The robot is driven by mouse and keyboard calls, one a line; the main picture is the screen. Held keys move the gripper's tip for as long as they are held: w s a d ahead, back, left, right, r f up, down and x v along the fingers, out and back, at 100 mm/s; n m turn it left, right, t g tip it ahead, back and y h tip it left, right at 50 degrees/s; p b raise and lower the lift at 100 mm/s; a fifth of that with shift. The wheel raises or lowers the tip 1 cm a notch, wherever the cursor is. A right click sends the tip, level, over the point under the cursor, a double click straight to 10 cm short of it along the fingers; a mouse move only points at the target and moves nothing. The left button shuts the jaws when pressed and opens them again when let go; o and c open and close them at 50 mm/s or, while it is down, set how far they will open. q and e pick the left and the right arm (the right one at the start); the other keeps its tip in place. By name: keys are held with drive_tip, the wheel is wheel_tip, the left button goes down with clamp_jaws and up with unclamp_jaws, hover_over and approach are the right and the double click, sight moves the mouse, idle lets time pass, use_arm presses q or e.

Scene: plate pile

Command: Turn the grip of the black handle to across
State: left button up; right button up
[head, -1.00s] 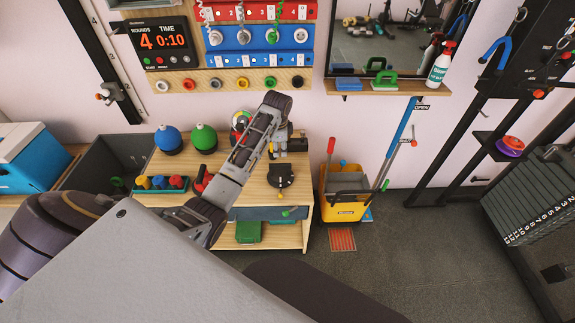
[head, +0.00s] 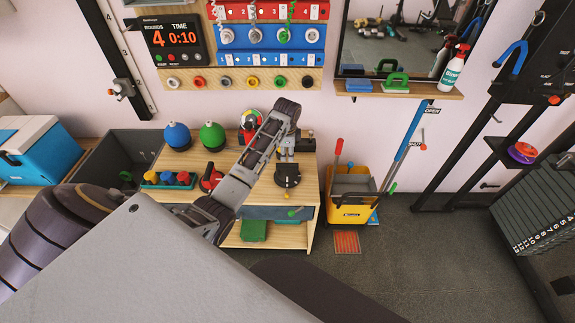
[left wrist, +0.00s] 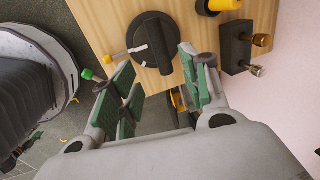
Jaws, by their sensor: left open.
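The black handle (head: 287,176) is a round dial on the right end of the wooden bench top. In the left wrist view its raised bar grip (left wrist: 157,50) runs lengthwise in the picture, slightly tilted, with white marks beside it. My left gripper (head: 287,153) points down at the handle, partly hidden by my own arm in the head view. In the left wrist view its green-padded fingers (left wrist: 163,92) are spread apart, with nothing between the pads. The handle lies just beyond the fingertips; I cannot tell whether they touch it. My right gripper is not in view.
A small post with metal knobs (left wrist: 240,52) and a yellow part (left wrist: 222,5) stand close beside the handle. A green-tipped lever (left wrist: 90,75) sticks out at the bench edge.

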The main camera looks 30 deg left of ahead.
sight(287, 165)
use_arm(q)
drive_tip(key=f, duration=0.2)
drive_tip(key=w+f, duration=0.1)
drive_tip(key=f, duration=0.5)
drive_tip(key=shift+w+a+f+b, duration=0.1)
drive_tip(key=shift+w+a+b, duration=0.05)
drive_tip(key=shift+a+b, duration=0.25)
drive_tip(key=shift+w+a+f, duration=0.1)
drive_tip(key=shift+w+f, duration=0.1)
drive_tip(key=shift+f, duration=0.9)
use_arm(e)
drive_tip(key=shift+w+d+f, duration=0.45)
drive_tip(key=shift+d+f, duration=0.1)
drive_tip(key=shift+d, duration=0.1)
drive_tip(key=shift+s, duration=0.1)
use_arm(q)
drive_tip(key=c, duration=1)
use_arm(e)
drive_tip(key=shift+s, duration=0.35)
